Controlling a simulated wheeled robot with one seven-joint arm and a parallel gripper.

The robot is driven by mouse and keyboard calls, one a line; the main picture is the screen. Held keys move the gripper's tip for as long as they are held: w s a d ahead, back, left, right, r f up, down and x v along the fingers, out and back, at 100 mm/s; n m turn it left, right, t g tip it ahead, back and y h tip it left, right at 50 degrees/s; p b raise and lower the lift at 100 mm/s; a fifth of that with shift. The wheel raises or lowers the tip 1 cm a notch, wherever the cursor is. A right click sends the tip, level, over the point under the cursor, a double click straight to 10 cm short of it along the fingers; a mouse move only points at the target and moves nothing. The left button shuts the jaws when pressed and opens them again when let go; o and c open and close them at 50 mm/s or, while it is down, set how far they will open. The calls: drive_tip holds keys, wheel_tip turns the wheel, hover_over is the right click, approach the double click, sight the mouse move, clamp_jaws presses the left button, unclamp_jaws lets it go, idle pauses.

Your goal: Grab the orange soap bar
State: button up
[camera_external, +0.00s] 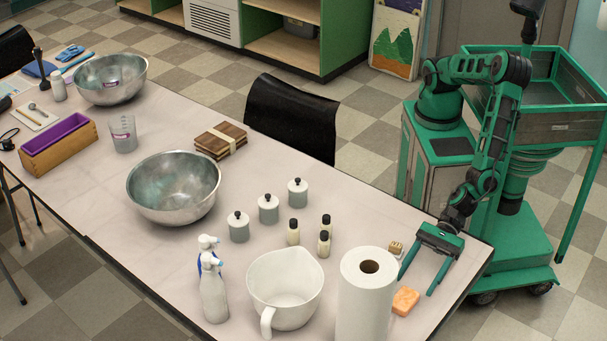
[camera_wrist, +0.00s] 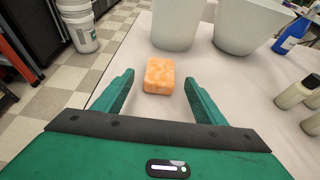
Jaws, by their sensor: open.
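The orange soap bar (camera_external: 405,301) lies on the table near its right end, just right of the paper towel roll. It also shows in the wrist view (camera_wrist: 159,76), ahead of and between my fingertips. My gripper (camera_external: 417,279) is open and empty, low over the table's right end, with its green fingers pointing toward the soap. In the wrist view my gripper (camera_wrist: 158,88) has one finger on each side of the soap's near end, with gaps on both sides. I cannot tell whether the fingertips touch the table.
The paper towel roll (camera_external: 367,300) stands close beside the soap. A white pitcher (camera_external: 285,290), a spray bottle (camera_external: 212,285) and small bottles (camera_external: 324,243) stand farther left. A small tan block (camera_external: 396,248) is near my gripper. Bare table lies along the right edge.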

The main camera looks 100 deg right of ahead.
sight(407, 295)
drive_tip(key=shift+x, duration=2.6)
drive_tip(key=shift+d+f, duration=0.1)
drive_tip(key=shift+d, duration=0.05)
drive_tip(key=c, duration=1.2)
